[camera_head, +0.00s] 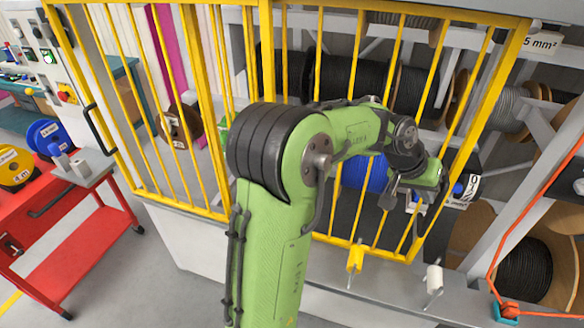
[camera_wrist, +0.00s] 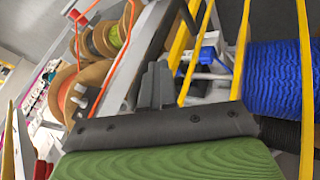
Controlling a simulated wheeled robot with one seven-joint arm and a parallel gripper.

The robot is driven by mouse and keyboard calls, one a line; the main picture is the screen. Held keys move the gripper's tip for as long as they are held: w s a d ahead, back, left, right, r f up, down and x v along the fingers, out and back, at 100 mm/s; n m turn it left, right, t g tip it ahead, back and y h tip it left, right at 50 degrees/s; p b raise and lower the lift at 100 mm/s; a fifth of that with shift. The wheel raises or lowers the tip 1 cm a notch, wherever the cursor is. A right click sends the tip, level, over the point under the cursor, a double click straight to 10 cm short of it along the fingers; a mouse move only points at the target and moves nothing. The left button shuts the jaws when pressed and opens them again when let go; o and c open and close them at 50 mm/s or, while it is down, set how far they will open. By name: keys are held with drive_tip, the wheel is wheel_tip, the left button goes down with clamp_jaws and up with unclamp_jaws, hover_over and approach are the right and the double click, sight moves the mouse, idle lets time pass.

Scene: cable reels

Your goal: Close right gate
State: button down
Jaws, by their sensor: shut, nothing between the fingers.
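The right gate is a yellow barred frame (camera_head: 505,65) in front of the reel rack, partly hidden by my arm. Its lower edge is above the grey ledge; I cannot tell how far it stands from closed. A dark curved handle (camera_head: 428,222) appears at its right bar, close to my gripper (camera_head: 393,197). In the wrist view my gripper (camera_wrist: 157,85) is shut and empty, with yellow gate bars (camera_wrist: 243,50) just to its right. I cannot tell whether it touches the gate.
The left yellow gate (camera_head: 140,110) has a black handle (camera_head: 98,128). A red cart (camera_head: 75,215) with reels stands at left. A blue cable reel (camera_wrist: 278,80) is behind the bars. An orange cable (camera_head: 510,215) hangs at right. Clear floor lies at lower left.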

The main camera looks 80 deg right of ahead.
drive_tip(key=s+a+p, duration=0.1)
drive_tip(key=s+p, duration=0.1)
drive_tip(key=s, duration=1.6)
drive_tip(key=shift+s+a+p, duration=0.2)
drive_tip(key=shift+a+p, duration=0.15)
drive_tip(key=shift+a, duration=0.05)
drive_tip(key=shift+r, duration=0.15)
drive_tip(key=w+a+r, duration=0.1)
drive_tip(key=w+r, duration=0.6)
drive_tip(key=w, duration=0.2)
drive_tip(key=shift+w+r, duration=0.35)
drive_tip(key=shift+r, duration=0.05)
